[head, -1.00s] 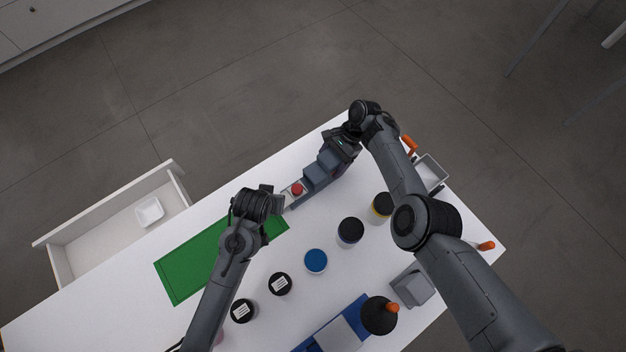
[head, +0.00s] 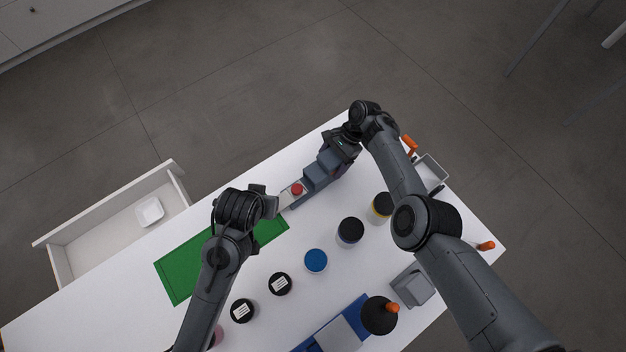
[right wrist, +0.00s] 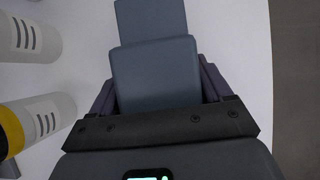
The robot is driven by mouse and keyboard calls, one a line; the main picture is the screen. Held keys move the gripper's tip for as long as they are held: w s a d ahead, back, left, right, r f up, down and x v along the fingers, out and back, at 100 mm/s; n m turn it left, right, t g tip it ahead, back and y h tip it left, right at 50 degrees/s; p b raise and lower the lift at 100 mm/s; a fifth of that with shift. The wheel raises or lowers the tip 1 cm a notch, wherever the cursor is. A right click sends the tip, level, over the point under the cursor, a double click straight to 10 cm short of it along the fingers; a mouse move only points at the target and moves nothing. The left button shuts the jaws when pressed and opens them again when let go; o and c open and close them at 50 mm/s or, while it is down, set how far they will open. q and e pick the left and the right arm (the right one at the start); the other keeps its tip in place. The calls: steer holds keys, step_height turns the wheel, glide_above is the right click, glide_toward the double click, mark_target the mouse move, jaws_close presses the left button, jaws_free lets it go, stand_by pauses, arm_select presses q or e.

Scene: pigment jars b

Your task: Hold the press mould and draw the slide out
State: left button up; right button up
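The press mould (head: 314,177) is a blue-grey stepped block near the table's far edge, with a red knob (head: 297,188) on its left end. In the right wrist view the mould (right wrist: 155,75) lies between the fingers. My right gripper (head: 337,158) is shut on its right part. The pale slide (head: 287,199) sticks out of the mould's left end. My left gripper (head: 274,205) is at the slide's outer end and appears shut on it; its fingertips are small and partly hidden.
A green mat (head: 185,270) lies left of the mould, partly under my left arm. Several jars, including a blue-lidded one (head: 316,261), stand in front. A grey tray (head: 432,172) is at the right. An open drawer (head: 110,225) juts out at the left.

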steer(key=o, duration=0.3)
steer(key=shift+s, duration=0.1)
steer(key=shift+o, duration=0.2)
steer(key=shift+r, duration=0.1)
steer(key=v, duration=1.2)
